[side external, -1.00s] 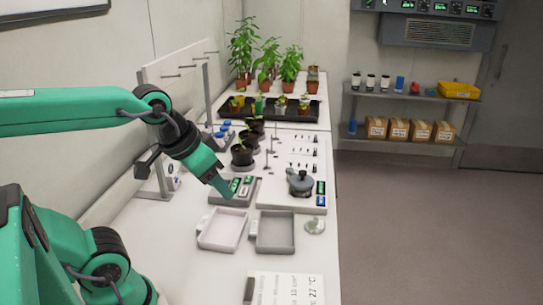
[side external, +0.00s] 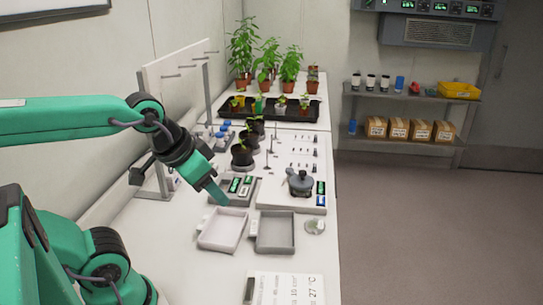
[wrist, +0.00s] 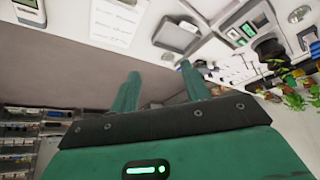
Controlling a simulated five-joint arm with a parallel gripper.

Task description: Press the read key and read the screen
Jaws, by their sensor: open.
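A low grey device (side external: 241,184) with small lit green screens lies on the bench, just beyond the two trays. The screens are too small to read, and I cannot tell which part is the read key. The device also shows at the upper right of the wrist view (wrist: 240,35). My green gripper (side external: 221,200) is above the device's left edge in the side view, pointing down and empty. I cannot tell its height or whether it touches anything. In the wrist view its two fingers (wrist: 160,72) stand apart.
A white tray (side external: 222,247) and a grey tray (side external: 275,249) lie in front of the device. A white board (side external: 292,206) with a dark pot-like item (side external: 300,183) is to the right. Black pots (side external: 242,158) stand behind. A printed sheet (side external: 290,288) lies near the front.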

